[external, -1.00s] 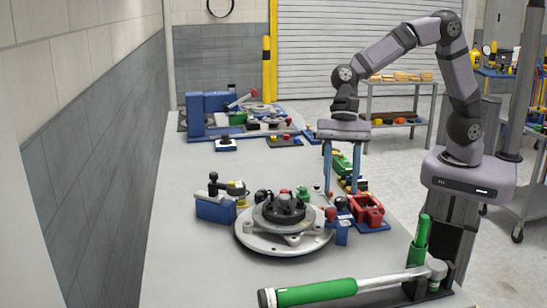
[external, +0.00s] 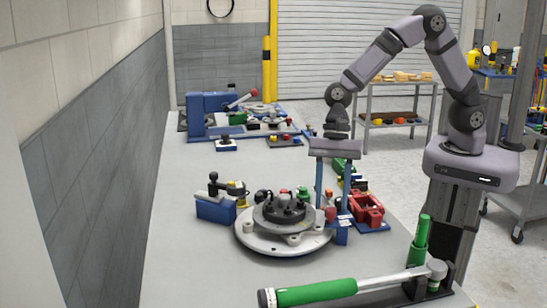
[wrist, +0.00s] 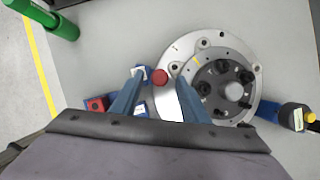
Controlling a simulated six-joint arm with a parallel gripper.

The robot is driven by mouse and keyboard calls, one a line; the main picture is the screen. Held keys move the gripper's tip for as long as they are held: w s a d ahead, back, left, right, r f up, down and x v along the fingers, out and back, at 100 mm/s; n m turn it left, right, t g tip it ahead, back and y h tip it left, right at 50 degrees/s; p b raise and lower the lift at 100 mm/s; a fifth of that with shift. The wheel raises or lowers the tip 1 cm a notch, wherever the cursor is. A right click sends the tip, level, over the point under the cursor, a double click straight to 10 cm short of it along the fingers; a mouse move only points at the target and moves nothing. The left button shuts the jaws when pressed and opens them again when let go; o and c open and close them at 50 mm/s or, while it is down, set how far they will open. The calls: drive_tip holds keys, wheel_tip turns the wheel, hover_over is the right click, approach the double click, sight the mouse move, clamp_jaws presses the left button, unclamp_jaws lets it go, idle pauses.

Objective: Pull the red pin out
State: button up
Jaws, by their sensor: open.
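The red pin shows as a round red head (wrist: 159,76) in the wrist view, beside the round metal fixture plate (wrist: 178,50). In the external view its red top (external: 330,213) stands at the right edge of the plate (external: 262,240). My gripper (external: 333,204) is open and points down, with its two blue fingers on either side of the red head. In the wrist view the gripper (wrist: 160,80) has the head between its fingertips, with gaps showing on both sides. The pin's lower part is hidden.
A black hub (external: 284,208) sits on the plate. A red block fixture (external: 366,208) stands close on the right, and a blue clamp (external: 215,208) on the left. A green-handled tool (external: 316,292) lies at the front. The table's left side is clear.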

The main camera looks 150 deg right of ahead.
drive_tip(key=shift+w+a+f, duration=0.1)
drive_tip(key=shift+w+f, duration=0.2)
drive_tip(key=shift+f, duration=0.35)
drive_tip(key=shift+c, duration=0.6)
clamp_jaws()
drive_tip(key=shift+r+p, duration=1.15)
drive_tip(key=shift+p, duration=0.2)
drive_tip(key=shift+w+f, duration=0.1)
drive_tip(key=shift+o, duration=0.6)
unclamp_jaws()
drive_tip(key=b+v, duration=0.2)
drive_tip(key=v, duration=0.5)
drive_tip(key=shift+s+r, duration=0.2)
drive_tip(key=shift+s, duration=0.05)
